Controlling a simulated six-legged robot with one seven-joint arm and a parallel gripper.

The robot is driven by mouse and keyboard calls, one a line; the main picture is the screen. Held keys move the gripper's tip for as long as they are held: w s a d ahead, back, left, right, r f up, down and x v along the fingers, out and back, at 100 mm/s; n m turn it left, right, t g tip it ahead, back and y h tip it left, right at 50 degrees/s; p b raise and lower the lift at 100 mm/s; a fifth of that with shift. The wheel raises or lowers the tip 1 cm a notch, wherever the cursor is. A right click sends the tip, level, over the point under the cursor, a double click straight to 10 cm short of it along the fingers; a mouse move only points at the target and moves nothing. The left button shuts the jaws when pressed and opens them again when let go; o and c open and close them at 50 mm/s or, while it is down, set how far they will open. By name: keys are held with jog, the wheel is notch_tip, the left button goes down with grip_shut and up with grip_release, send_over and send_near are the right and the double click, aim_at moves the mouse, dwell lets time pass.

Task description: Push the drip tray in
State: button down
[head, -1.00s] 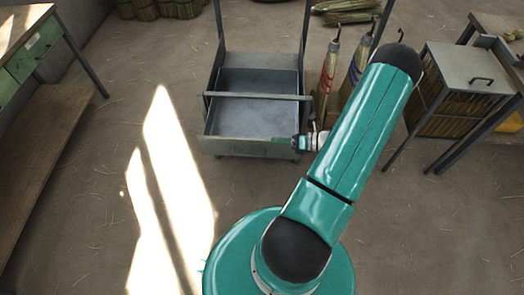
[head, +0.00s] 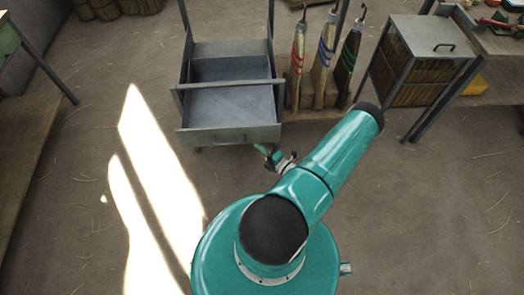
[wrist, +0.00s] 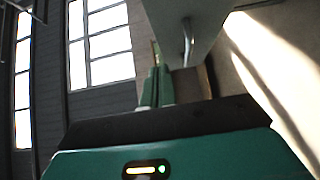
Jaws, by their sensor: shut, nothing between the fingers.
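The drip tray (head: 235,135) is a grey metal drawer sticking out toward me from the low part of a dark metal rack (head: 228,49). Its front panel faces me. In the wrist view, a grey panel with a bar handle (wrist: 188,42) fills the top middle, and I take it to be the tray front. My gripper (head: 262,150) is in front of the tray's right front corner, on the near side. Its teal fingers (wrist: 155,88) are shut and empty, close to the panel. I cannot tell whether they touch it.
Several brooms (head: 324,62) stand right of the rack. A metal-topped cabinet (head: 430,35) stands farther right beside a workbench (head: 498,42). A wooden bench (head: 30,150) is at the left. The floor between me and the tray is clear, with a bright sunlit patch (head: 150,160).

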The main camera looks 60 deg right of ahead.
send_near(242, 128)
jog(key=w+a, duration=0.2)
jog(key=w, duration=0.1)
jog(key=shift+w+d+f, duration=0.1)
jog(key=shift+w+d, duration=1)
jog(key=shift+w, duration=0.05)
jog(key=shift+w+d, duration=0.2)
jog(key=shift+d, duration=0.15)
jog(key=shift+w, duration=0.1)
